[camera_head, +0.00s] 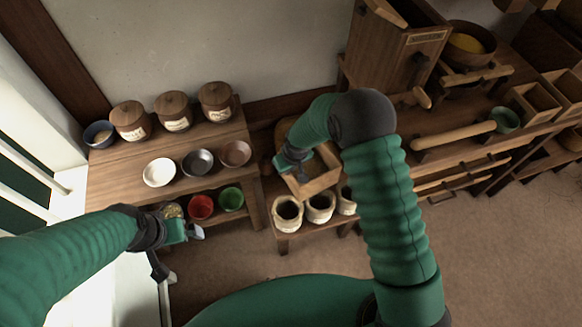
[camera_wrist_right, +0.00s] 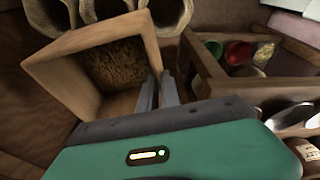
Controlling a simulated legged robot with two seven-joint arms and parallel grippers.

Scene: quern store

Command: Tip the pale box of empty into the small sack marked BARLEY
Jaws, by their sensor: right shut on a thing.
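The pale wooden box (camera_head: 322,183) is in my right gripper (camera_head: 300,174), just behind the row of sacks. In the right wrist view the box (camera_wrist_right: 62,70) shows its open mouth, with brown, grainy stuff inside. The right gripper's fingers (camera_wrist_right: 158,92) are shut on the box's wall. Three small cream sacks stand open on a low bench: a left one (camera_head: 287,214), a middle one (camera_head: 319,207) and a right one (camera_head: 346,200), partly behind my arm. No BARLEY mark can be read. My left gripper (camera_head: 196,232) is beside the shelf at left; its jaws are unclear.
A wooden stand (camera_head: 125,166) at left holds several lidded jars and bowls, with red (camera_head: 201,207) and green (camera_head: 231,198) bowls below. A wooden bin (camera_head: 395,50) and a rolling pin (camera_head: 452,136) are at right. The floor in front is clear.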

